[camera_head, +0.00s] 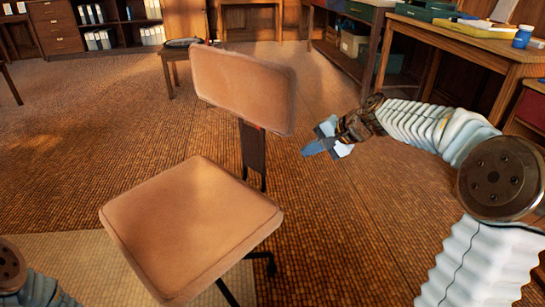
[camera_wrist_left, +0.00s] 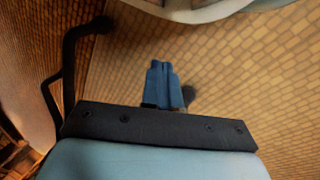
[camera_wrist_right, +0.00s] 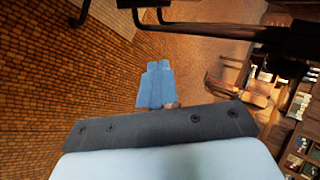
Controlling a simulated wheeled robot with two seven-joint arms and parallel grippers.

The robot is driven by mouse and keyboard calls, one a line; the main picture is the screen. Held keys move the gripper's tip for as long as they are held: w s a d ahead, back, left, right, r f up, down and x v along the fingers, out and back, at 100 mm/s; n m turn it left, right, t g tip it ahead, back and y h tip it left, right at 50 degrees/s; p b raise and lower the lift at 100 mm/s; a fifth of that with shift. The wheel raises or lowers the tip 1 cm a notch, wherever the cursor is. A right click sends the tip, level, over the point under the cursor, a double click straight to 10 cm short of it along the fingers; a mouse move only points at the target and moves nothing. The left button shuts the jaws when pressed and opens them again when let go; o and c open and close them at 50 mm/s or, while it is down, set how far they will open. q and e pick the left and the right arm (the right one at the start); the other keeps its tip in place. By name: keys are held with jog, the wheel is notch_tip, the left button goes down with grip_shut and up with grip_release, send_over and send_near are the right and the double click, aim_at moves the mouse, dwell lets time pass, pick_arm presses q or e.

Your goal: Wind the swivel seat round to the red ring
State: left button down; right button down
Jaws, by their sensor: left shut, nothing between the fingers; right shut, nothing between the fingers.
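The swivel seat stands in the middle left of the head view, with a tan square cushion (camera_head: 190,225) and a tan backrest (camera_head: 243,88) on a dark upright (camera_head: 252,150). The backrest is at the cushion's far right side. My right gripper (camera_head: 306,152) is shut and empty, right of the upright and apart from it. Its blue fingers also show together in the right wrist view (camera_wrist_right: 158,65). My left gripper is outside the head view; in the left wrist view its fingers (camera_wrist_left: 159,66) are shut and empty over the floor. No red ring shows in any view.
A pale mat (camera_head: 70,260) lies under the seat. A wooden table (camera_head: 480,45) with boxes and a blue jar (camera_head: 522,37) stands at right. A stool (camera_head: 180,50) and shelves (camera_head: 115,25) are behind. The floor right of the seat is clear.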

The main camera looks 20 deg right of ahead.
pick_arm(q)
jog(key=shift+f, duration=0.25)
pick_arm(e)
jog(key=w+a+r+x, duration=0.1)
jog(key=r+x, duration=0.1)
jog(key=x, duration=1)
jog(key=shift+w+a+f, duration=0.2)
jog(key=shift+w+a, duration=0.1)
jog(key=shift+w, duration=0.15)
